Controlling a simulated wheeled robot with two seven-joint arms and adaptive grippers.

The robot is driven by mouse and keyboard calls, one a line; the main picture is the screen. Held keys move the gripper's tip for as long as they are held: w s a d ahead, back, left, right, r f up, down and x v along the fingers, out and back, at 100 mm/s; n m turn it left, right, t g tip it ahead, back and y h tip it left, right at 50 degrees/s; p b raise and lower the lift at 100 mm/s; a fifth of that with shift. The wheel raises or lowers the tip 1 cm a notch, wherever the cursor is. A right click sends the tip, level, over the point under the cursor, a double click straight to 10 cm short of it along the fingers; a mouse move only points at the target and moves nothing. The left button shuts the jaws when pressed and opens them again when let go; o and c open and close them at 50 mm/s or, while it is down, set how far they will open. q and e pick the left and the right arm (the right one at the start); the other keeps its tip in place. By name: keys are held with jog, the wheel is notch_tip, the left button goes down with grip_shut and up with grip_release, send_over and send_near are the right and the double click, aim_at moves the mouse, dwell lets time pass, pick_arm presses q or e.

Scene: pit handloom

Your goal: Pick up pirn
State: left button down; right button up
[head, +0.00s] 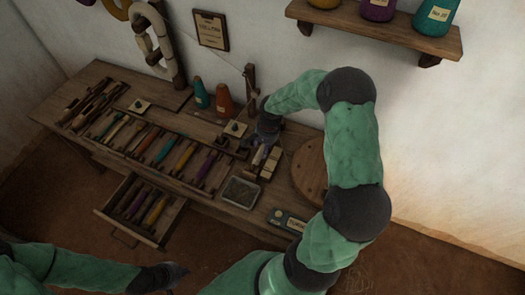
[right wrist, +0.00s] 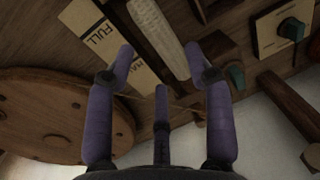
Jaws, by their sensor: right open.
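A cream, ribbed pirn (right wrist: 160,38) lies on the wooden bench in the right wrist view, running between the spread fingertips of my right gripper (right wrist: 165,65). The fingers are open and not closed on it; whether any touches it I cannot tell. In the head view my right gripper (head: 262,152) points down at the bench and largely hides the pirn. My left gripper (head: 176,271) is low at the front, away from the bench; its finger opening is too dark to tell.
A card marked FULL (right wrist: 108,42) and a round wooden disc (right wrist: 45,115) lie beside the pirn. A knob plate (right wrist: 286,25) is at the other side. Several coloured spools lie in the bench rack (head: 163,148). An open drawer (head: 142,208) juts out in front. A shelf (head: 385,28) hangs above.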

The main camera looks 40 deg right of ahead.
aim_at(262, 153)
jog(key=f, duration=0.1)
jog(key=f+b, duration=0.1)
jog(key=f, duration=0.1)
jog(key=f+b, duration=0.1)
jog(key=f, duration=0.1)
jog(key=shift+w+a, duration=0.15)
jog(key=shift+w, duration=0.15)
jog(key=shift+r, duration=0.15)
jog(key=c, duration=1)
jog(key=shift+o, duration=0.2)
